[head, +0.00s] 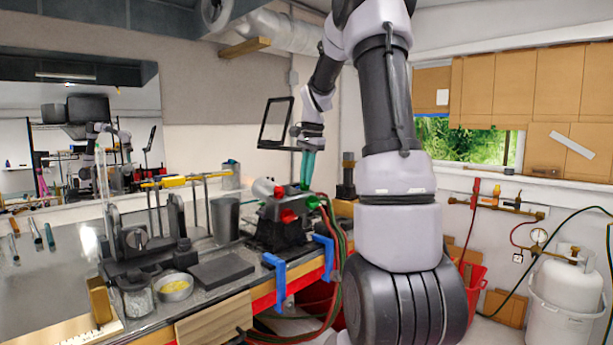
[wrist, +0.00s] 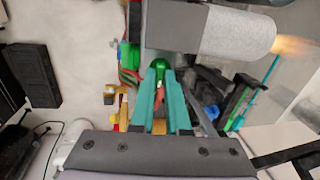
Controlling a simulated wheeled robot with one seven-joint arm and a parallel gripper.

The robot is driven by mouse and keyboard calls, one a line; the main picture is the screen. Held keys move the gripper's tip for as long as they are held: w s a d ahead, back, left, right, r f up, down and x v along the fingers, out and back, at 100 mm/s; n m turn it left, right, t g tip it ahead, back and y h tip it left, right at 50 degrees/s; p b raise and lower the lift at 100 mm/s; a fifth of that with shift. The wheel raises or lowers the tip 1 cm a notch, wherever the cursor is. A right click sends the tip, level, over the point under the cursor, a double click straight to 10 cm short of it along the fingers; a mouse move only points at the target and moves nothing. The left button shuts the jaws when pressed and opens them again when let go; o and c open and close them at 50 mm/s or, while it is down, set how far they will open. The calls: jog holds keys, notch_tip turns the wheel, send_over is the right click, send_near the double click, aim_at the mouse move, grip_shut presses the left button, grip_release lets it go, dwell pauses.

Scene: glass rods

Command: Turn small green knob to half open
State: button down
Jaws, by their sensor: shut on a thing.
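My gripper (head: 307,182) points down at the torch burner (head: 277,230) on the bench, its teal fingers close together. In the wrist view my gripper (wrist: 158,76) has its fingertips on either side of a small green knob (wrist: 157,64), shut on it. The fingers cover part of the knob, so its turn angle cannot be read. The burner's grey barrel (wrist: 238,30) lies across the top of the wrist view, with an orange flame (wrist: 292,46) at its right end. In the head view another green knob (head: 313,202) and a red knob (head: 287,215) show on the burner.
Red and green hoses (head: 336,235) run down from the burner past the bench edge. Blue clamps (head: 277,272) grip that edge. A metal cup (head: 225,220) and a dark block (head: 221,269) stand left of the burner. A gas cylinder (head: 565,300) stands at the right.

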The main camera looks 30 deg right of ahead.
jog(key=n, duration=0.9)
jog(key=shift+n, duration=0.3)
jog(key=n, duration=0.5)
jog(key=shift+n, duration=2.5)
jog(key=c, duration=0.9)
grip_release()
